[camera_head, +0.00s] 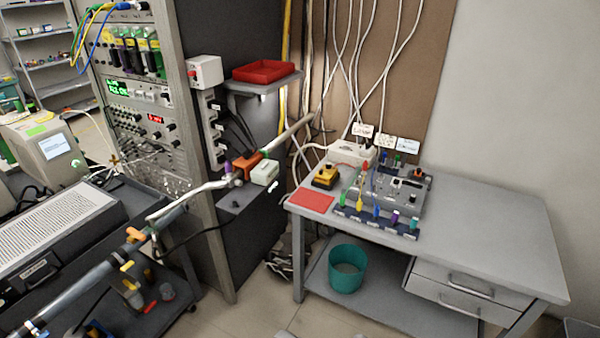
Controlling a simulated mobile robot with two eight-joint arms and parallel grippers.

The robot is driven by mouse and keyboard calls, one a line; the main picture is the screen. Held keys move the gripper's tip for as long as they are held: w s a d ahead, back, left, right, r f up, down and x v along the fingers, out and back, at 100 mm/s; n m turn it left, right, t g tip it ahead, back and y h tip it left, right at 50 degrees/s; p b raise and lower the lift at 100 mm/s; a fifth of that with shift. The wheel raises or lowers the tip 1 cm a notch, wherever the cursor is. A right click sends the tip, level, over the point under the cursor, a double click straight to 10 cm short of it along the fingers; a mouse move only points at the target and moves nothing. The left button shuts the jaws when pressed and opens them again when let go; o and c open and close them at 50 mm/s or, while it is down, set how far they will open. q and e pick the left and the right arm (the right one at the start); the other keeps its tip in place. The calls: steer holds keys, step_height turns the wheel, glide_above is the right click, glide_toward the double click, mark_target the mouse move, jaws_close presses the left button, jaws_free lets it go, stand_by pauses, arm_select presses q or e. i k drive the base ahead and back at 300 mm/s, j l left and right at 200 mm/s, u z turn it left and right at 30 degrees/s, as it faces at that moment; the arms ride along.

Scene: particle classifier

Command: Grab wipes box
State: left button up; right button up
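A white box (350,153) sits at the back left of the grey table (490,230), against the brown panel. It looks like the wipes box, but its label is too small to read. Cables hang down behind it, and a yellow and black device (326,176) stands in front of it to the left. A smaller pale box-shaped part (265,172) is on the pipe assembly left of the table; I cannot tell what it is. Neither of my grippers shows in the head view.
A grey control panel (400,190) with coloured knobs stands right of the white box. A red flat pad (311,200) lies at the table's left corner. A teal bin (347,268) is on the lower shelf. The table's right half is clear.

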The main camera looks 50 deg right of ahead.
mark_target(264, 174)
steer(key=z, duration=1.45)
steer(key=i, duration=0.15)
